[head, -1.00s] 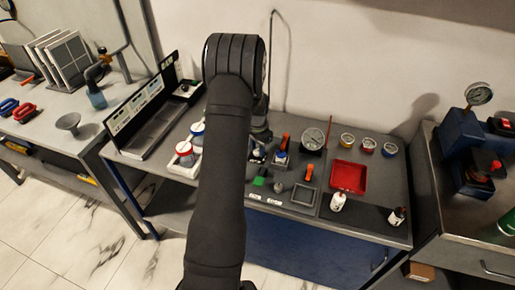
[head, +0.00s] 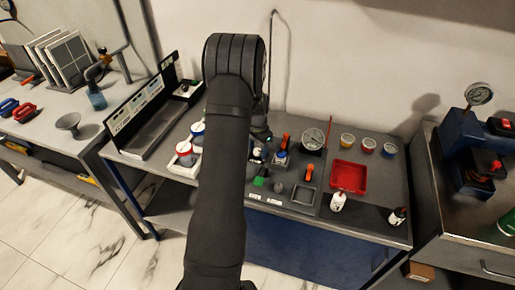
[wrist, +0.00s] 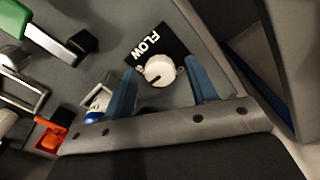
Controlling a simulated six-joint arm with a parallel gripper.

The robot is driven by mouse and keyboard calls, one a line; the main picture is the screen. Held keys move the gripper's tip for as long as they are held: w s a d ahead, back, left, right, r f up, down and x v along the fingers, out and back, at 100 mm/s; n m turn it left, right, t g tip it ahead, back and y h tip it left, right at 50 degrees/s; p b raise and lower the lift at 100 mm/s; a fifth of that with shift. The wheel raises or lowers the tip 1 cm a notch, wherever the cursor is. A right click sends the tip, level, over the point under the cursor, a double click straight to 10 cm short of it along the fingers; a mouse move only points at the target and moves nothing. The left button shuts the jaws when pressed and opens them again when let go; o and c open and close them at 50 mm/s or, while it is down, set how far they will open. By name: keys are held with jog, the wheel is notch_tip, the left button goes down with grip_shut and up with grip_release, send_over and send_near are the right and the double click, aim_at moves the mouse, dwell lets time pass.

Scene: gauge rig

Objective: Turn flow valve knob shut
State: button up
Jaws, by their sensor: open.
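Gaps show between the knob and both fingers, and nothing is held. I cannot tell the height of the fingertips above the panel. In the head view my arm hides most of the gripper, and the knob cannot be made out clearly.
In the wrist view, a green-handled part (wrist: 12,18), an orange part (wrist: 50,137) and a white and blue part (wrist: 98,103) lie left of the fingers. In the head view, a red tray (head: 348,178) and a round gauge (head: 313,138) are on the bench's right.

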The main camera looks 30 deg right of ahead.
aim_at(258, 150)
notch_tip(258, 150, up, 17)
jog(key=shift+r, duration=0.2)
dwell(0.3)
notch_tip(258, 150, down, 17)
jog(key=shift+f, duration=0.2)
dwell(0.7)
jog(key=shift+r, duration=0.1)
